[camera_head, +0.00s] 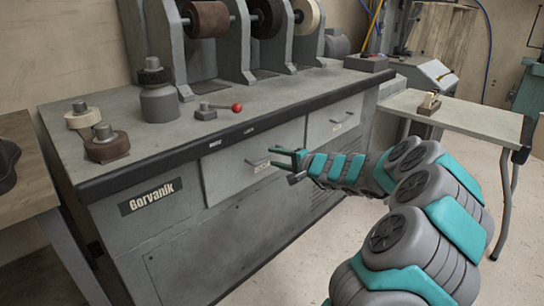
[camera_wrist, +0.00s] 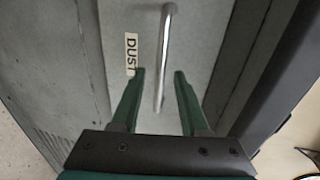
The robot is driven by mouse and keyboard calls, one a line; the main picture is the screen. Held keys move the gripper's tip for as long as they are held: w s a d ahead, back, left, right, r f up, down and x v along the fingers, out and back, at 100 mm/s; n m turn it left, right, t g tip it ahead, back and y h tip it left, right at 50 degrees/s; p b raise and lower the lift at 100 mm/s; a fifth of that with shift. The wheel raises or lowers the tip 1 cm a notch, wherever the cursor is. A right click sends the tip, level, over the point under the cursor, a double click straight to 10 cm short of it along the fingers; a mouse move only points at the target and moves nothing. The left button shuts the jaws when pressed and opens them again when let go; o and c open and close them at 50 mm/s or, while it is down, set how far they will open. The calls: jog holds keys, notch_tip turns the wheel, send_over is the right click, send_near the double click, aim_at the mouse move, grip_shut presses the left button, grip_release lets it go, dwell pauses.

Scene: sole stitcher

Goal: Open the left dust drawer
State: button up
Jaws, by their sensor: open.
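The left dust drawer (camera_head: 228,172) is a flat grey front under the bench's black edge. It looks flush with the cabinet. In the wrist view, its silver bar handle (camera_wrist: 167,38) runs upright beside a "DUST" label (camera_wrist: 131,54). My gripper (camera_head: 272,158) is in front of the drawer's right part and hides part of it in the head view. My gripper (camera_wrist: 159,72) is open in the wrist view, with the bar's lower part showing between its green fingers. I see no contact with the bar, and cannot tell the remaining depth.
A second drawer (camera_head: 333,122) with its own handle is to the right and looks shut. The bench top (camera_head: 230,118) carries grinding wheels, a red-knobbed lever (camera_head: 237,107) and spools. A side table (camera_head: 470,120) stands at the right. The floor (camera_head: 330,255) before the cabinet is clear.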

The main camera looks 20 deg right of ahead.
jog(key=shift+x, duration=1.3)
grip_shut()
dwell(0.5)
